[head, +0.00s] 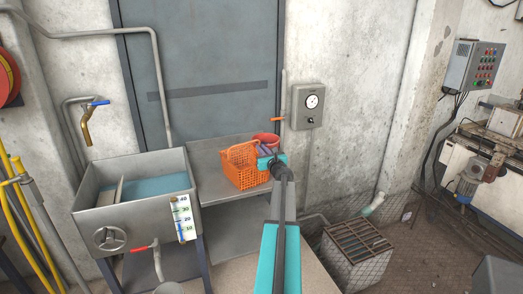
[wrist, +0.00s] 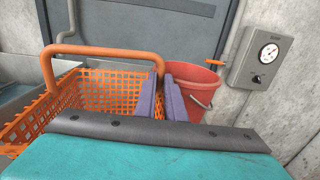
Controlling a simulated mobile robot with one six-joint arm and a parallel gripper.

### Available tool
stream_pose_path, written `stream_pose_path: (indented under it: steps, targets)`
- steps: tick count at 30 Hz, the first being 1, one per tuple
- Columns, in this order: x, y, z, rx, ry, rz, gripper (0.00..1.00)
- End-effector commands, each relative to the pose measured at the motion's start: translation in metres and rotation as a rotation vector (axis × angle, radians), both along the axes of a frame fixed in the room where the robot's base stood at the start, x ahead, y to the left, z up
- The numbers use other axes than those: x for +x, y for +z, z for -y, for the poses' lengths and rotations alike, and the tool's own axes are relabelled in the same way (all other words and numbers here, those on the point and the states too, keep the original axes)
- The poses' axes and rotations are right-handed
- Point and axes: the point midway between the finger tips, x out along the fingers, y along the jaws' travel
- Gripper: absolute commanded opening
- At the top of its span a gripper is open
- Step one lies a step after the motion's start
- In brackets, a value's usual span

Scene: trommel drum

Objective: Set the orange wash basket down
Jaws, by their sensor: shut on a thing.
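The orange wash basket (head: 242,170) is a mesh basket with a tall arched handle. In the head view it is at the metal side table (head: 215,153), right of the sink; whether its base touches the top is hard to tell. In the wrist view the basket (wrist: 92,92) fills the left side, upright, and looks empty where I see inside. My gripper (wrist: 162,88) has purple fingers shut on the right side of the basket's handle. In the head view my gripper (head: 265,152) is at the basket's right side, partly hidden by my wrist.
A red bucket (wrist: 193,90) stands close behind and right of my gripper. A steel sink (head: 140,190) with water and a level gauge is left of the table. A caged grate box (head: 355,245) stands lower right.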

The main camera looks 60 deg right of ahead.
Motion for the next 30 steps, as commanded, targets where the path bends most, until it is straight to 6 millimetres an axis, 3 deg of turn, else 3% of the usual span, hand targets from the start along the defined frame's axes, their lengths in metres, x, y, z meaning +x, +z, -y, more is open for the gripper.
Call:
stream_pose_path:
  steps: [10, 11, 14, 30]
  targets:
    - [0.0003, -0.0029, -0.0006, 0.000, 0.001, 0.001, 0.00]
    - [0.0003, -0.0023, -0.0006, 0.000, 0.001, 0.000, 0.14]
    - [0.0005, -0.0021, -0.0007, 0.000, 0.001, 0.000, 0.28]
    - [-0.0019, 0.0001, -0.0035, 0.000, 0.001, 0.000, 0.28]
